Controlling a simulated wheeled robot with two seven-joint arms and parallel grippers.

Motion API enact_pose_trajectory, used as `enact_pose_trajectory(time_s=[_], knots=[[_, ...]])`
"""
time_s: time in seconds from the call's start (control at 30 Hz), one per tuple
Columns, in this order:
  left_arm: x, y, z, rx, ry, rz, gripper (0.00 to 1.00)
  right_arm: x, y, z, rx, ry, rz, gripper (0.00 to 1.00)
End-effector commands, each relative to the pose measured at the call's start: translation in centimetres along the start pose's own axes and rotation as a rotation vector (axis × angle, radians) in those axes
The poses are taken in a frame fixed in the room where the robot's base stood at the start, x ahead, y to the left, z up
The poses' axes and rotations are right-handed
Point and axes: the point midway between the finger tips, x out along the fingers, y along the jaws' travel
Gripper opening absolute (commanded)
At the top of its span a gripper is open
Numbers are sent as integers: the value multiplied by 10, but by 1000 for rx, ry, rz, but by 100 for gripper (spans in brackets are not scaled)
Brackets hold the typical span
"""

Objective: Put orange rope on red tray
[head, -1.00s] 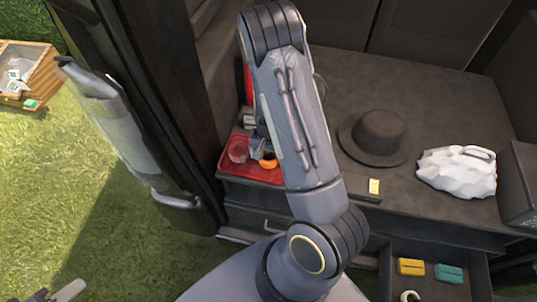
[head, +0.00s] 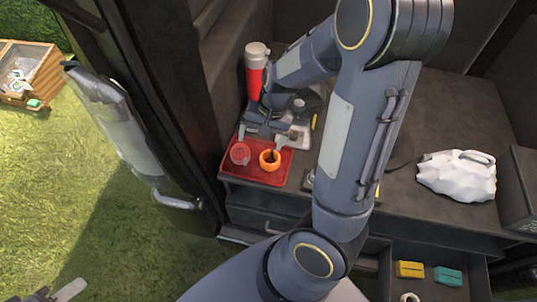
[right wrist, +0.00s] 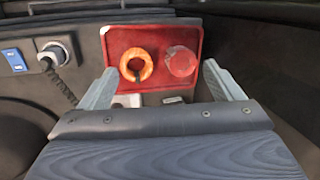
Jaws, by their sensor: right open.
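The orange rope (head: 270,166) is a small coiled ring lying on the right part of the red tray (head: 262,181). In the right wrist view the rope (right wrist: 147,70) lies on the tray (right wrist: 152,35), left of a round red item. My right gripper (head: 270,138) is open and empty, with its fingers spread wide at the tray's back edge. In the right wrist view its fingertips (right wrist: 155,80) stand apart, with the rope between them and beyond. A grey tip of my left gripper (head: 66,291) shows at the bottom left; its jaw state is unclear.
A clear reddish round item (head: 240,154) sits on the tray beside the rope. A red bottle (head: 254,75) stands behind. A white bag (head: 457,174) lies on the counter at right. An open drawer holds a yellow box (head: 410,269) and a teal box (head: 448,274).

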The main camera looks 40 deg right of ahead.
Motion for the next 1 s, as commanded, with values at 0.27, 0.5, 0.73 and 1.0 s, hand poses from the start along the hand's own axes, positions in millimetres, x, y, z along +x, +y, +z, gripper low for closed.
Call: enact_pose_trajectory(time_s=[0.27,0.5,0.73,1.0], knots=[[0,0,0,0,0,0,36,-94,-13,96,-359,73,-293,86],[0,0,0,0,0,0,36,-122,5,153,-617,238,-314,86],[0,0,0,0,0,0,36,-124,12,167,-688,292,-292,86],[0,0,0,0,0,0,36,-124,12,167,-687,291,-293,86]])
